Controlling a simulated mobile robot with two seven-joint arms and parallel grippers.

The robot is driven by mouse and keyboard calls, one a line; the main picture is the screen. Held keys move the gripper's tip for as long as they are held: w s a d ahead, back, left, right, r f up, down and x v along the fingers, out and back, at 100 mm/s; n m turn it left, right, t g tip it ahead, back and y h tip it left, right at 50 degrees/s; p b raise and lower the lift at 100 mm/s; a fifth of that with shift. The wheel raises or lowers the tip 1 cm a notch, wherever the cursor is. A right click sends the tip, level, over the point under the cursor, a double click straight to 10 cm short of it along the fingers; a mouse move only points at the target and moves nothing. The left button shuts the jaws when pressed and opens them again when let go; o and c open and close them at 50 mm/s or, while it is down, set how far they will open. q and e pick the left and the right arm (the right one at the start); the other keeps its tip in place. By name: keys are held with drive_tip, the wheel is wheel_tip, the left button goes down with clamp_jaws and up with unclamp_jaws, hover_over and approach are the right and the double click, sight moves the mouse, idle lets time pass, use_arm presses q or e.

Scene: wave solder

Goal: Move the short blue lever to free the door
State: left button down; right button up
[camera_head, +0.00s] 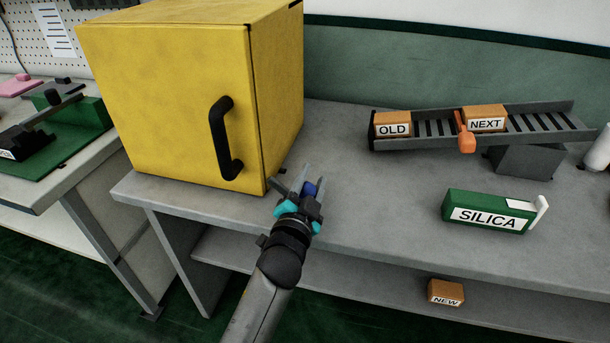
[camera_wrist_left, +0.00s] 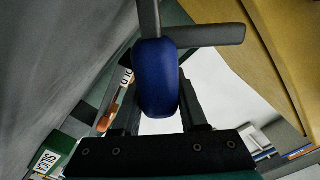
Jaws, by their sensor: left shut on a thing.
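The yellow cabinet (camera_head: 165,90) stands at the left end of the grey bench, with a black handle (camera_head: 226,138) on its front door. The door looks shut. The short blue lever (camera_head: 310,188) is beside the cabinet's lower right edge. My left gripper (camera_head: 303,198) is at the lever, its fingers on either side of the blue knob, shut on it. In the left wrist view the blue knob (camera_wrist_left: 157,78) fills the space between the fingers, with a grey bar (camera_wrist_left: 215,36) behind it. My right gripper is not in view.
A grey rack (camera_head: 550,124) holds two orange boxes, OLD (camera_head: 393,124) and NEXT (camera_head: 485,118), with an orange lever (camera_head: 466,135). A green SILICA box (camera_head: 488,212) lies on the bench. A NEW box (camera_head: 445,292) is on the lower shelf. The bench between gripper and rack is clear.

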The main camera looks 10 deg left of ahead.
use_arm(q)
drive_tip(key=shift+d+f+m, duration=0.3)
drive_tip(key=shift+m, duration=0.1)
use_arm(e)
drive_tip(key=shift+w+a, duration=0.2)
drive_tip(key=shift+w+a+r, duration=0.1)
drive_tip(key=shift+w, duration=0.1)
use_arm(q)
drive_tip(key=shift+c, duration=2.2)
unclamp_jaws()
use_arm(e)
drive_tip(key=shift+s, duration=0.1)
